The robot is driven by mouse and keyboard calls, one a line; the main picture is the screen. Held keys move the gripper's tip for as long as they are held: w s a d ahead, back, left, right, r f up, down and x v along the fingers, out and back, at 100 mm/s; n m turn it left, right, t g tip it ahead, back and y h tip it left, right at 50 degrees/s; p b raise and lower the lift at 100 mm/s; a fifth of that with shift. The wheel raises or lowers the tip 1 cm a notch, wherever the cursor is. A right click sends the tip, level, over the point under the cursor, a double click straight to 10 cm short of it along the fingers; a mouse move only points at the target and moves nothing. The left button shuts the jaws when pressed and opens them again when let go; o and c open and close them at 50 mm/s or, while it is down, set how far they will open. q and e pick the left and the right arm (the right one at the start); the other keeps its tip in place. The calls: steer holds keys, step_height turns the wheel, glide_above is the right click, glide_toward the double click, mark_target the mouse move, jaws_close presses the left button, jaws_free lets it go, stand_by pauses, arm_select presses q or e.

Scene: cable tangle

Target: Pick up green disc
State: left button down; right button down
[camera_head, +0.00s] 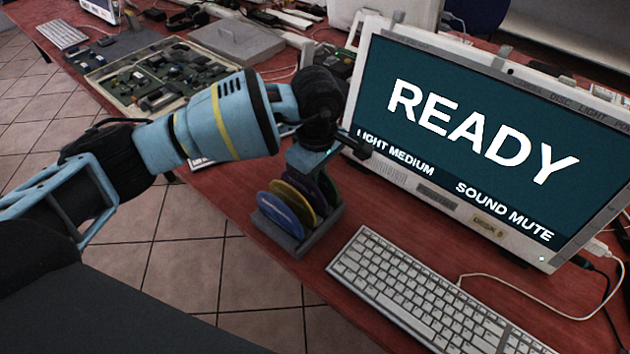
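A dark disc rack (297,243) stands on the red table, left of the white keyboard. It holds several discs on edge: a blue one (278,214) at the front, a yellow one (292,197) behind it and a purple one (308,191) behind that. A darker disc (328,188) at the back is partly hidden, and I cannot clearly tell whether it is green. My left gripper (318,158) is just above the back of the rack, pointing down. Its fingers are dark and partly hidden, so I cannot tell whether they are open or hold anything. My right gripper is out of view.
A large monitor (461,150) reading "READY" stands close behind and right of the rack. The keyboard (424,297) lies in front of it, with a white cable (545,308) at right. A tray of circuit boards (158,83) sits at back left.

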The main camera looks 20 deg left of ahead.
arm_select(q)
steer(key=shift+r, duration=0.25)
step_height(320, 180, up, 9)
steer(key=shift+f, duration=0.1)
steer(key=shift+r, duration=0.35)
